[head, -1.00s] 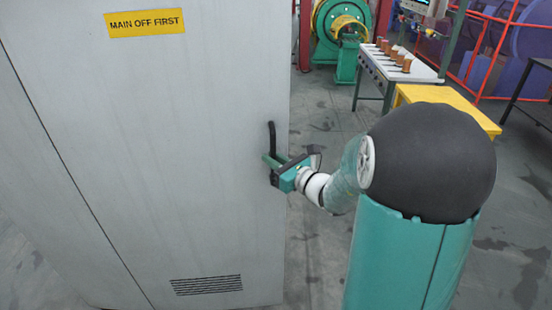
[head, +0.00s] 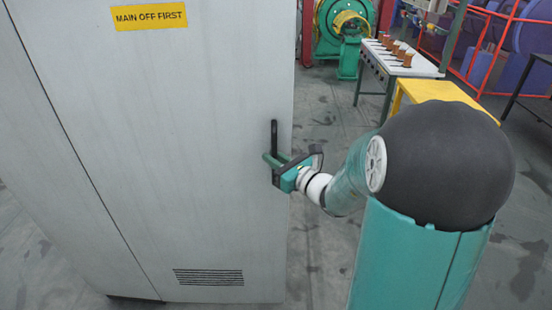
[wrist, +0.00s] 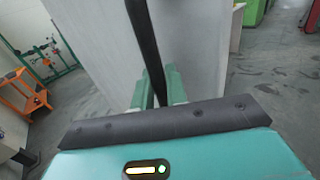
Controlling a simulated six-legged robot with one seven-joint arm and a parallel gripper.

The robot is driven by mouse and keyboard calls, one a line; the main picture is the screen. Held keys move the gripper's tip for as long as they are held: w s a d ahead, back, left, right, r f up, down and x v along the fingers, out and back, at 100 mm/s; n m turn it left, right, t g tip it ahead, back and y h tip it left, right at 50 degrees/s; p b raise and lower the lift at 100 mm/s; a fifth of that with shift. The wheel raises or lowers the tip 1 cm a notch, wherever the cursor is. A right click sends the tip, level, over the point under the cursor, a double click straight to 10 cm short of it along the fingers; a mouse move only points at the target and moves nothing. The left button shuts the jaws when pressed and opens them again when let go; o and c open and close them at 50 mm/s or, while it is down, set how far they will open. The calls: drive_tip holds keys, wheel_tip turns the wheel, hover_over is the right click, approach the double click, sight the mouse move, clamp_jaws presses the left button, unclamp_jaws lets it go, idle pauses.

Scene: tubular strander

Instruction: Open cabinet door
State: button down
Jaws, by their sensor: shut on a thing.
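The grey cabinet door (head: 200,150) fills the left half of the head view and carries a yellow "MAIN OFF FIRST" label (head: 150,16). Its black upright handle (head: 274,137) is near the door's right edge. My green gripper (head: 274,160) is at the lower part of the handle, shut on it. In the wrist view the black handle (wrist: 145,45) runs down between the two green fingers (wrist: 160,88). The handle's lower end is hidden by my gripper. I cannot tell whether the door stands ajar.
A vent grille (head: 208,277) is low on the door. A yellow table (head: 440,95) and a white-topped bench (head: 400,58) with several copper-coloured pieces stand at the back right. Grey floor (head: 325,130) is clear right of the cabinet.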

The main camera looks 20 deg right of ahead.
drive_tip(key=shift+w+a, duration=0.1)
drive_tip(key=shift+a, duration=0.15)
drive_tip(key=c, duration=1.5)
unclamp_jaws()
drive_tip(key=shift+s+d, duration=0.25)
drive_tip(key=v, duration=1.1)
drive_tip(key=shift+s, duration=0.25)
